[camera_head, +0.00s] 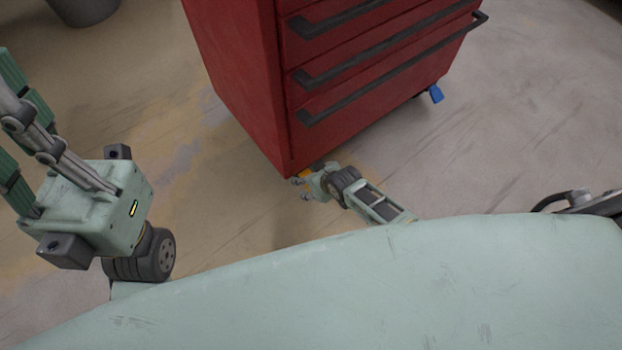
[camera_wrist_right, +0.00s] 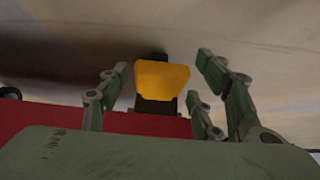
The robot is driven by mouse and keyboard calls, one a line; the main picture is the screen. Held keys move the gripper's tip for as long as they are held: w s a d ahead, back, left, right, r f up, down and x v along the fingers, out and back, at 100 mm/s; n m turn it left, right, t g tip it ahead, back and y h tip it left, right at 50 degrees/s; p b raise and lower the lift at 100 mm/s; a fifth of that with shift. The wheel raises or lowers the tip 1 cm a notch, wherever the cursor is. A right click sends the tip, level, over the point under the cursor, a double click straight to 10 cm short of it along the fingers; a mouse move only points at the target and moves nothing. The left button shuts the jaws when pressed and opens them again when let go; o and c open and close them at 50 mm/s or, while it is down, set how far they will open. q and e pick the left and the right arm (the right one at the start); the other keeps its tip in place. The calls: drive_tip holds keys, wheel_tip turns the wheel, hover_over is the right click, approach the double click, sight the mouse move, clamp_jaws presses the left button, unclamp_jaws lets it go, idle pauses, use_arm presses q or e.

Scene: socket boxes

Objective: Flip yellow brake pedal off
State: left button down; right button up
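The yellow brake pedal (camera_head: 305,173) is at the bottom near corner of the red tool cabinet (camera_head: 237,85), low above the floor. In the head view it is mostly hidden by my right gripper (camera_head: 301,189). In the right wrist view the yellow pedal (camera_wrist_right: 162,76) is plain, on a dark mount, with the cabinet's red edge (camera_wrist_right: 40,122) below it in the picture. My right gripper's fingers (camera_wrist_right: 160,84) are open, standing on both sides of the pedal with visible gaps.
A blue pedal (camera_head: 436,93) sits at another bottom corner of the cabinet, to the right. Dark drawer handles (camera_head: 390,65) stick out from its front. A grey round bin (camera_head: 83,8) stands at the top left. The floor (camera_head: 530,120) to the right is clear.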

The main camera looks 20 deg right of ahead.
drive_tip(key=v, duration=1.2)
idle(0.7)
